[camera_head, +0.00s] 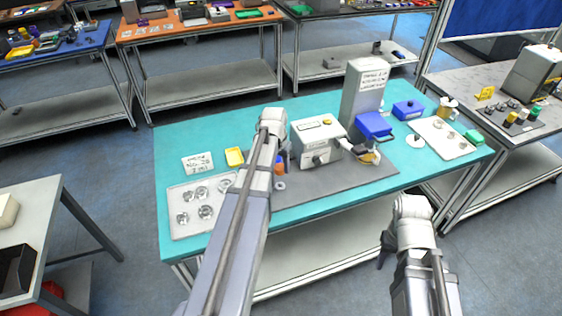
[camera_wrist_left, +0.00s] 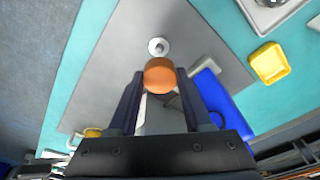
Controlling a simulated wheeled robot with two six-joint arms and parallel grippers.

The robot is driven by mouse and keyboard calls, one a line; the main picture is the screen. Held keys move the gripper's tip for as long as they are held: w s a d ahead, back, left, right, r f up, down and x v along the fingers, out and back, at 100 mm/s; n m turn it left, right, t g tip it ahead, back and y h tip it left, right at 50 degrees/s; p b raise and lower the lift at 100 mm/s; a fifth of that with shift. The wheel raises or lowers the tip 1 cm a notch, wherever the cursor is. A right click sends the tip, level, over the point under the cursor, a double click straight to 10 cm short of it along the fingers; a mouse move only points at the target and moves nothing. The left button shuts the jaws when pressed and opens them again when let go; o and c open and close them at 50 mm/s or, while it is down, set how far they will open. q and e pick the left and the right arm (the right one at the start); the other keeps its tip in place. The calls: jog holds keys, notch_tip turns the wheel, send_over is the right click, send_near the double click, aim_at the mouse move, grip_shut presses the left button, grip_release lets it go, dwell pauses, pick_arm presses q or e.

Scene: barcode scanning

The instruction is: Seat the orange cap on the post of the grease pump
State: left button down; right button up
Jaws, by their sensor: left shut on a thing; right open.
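My left gripper (camera_wrist_left: 157,84) is shut on the orange cap (camera_wrist_left: 161,76), which sits between its fingertips. The cap also shows in the head view (camera_head: 279,167), partly hidden by my left arm. A small pale round flange with a short stub (camera_wrist_left: 158,46) lies on the grey mat just beyond the cap; it also shows in the head view (camera_head: 280,186). The cap looks apart from it, but its height is hard to judge. I cannot tell for certain which part is the grease pump. My right gripper (camera_head: 385,250) is open and empty, off the table's front edge.
A grey-white machine (camera_head: 318,143) and a tall grey tower (camera_head: 362,95) stand at the mat's back. The grey mat's front (camera_head: 330,184) is mostly clear.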

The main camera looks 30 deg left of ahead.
aim_at(280, 183)
pick_arm(q)
jog(key=shift+w+f, duration=0.15)
jog(key=shift+f, duration=0.25)
notch_tip(280, 183, down, 5)
jog(key=b, duration=0.5)
jog(key=shift+r, duration=0.15)
jog(key=shift+f+b, duration=1.1)
jog(key=shift+b, duration=0.1)
dwell(0.8)
grip_release()
dwell(0.4)
jog(key=shift+r, duration=0.1)
notch_tip(280, 183, up, 8)
jog(key=p, duration=0.7)
jog(key=shift+f+p, duration=0.2)
jog(key=shift+p, duration=0.2)
jog(key=shift+f, duration=0.1)
